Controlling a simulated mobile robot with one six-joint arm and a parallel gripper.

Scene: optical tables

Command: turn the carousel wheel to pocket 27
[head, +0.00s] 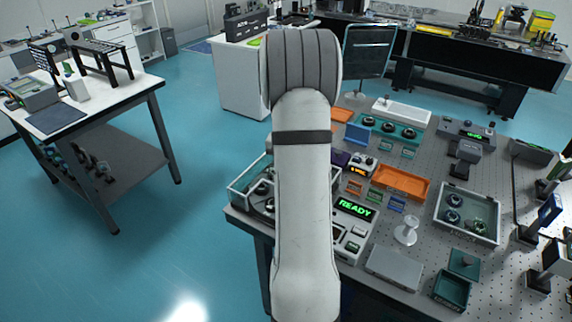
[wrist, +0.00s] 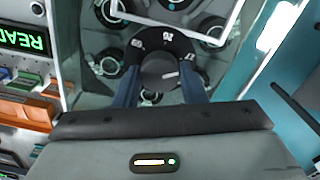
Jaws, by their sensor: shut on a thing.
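In the wrist view the carousel wheel (wrist: 112,90) is a grey disc with several dark round parts in its pockets. A dark round knob (wrist: 159,68) with a white pointer line stands on the hub. My gripper (wrist: 160,85) has its two dark blue fingers on either side of the knob, shut on it. In the head view the carousel's case (head: 240,190) shows at the table's left edge, partly hidden by my arm. My gripper is hidden there.
A green READY display (head: 355,209) stands right of the carousel; it shows in the wrist view too (wrist: 24,40). Orange trays (head: 402,182), a glass-walled box (head: 468,214) and small instruments crowd the pegboard table. A light frame edge crosses above the wheel. Blue floor lies left.

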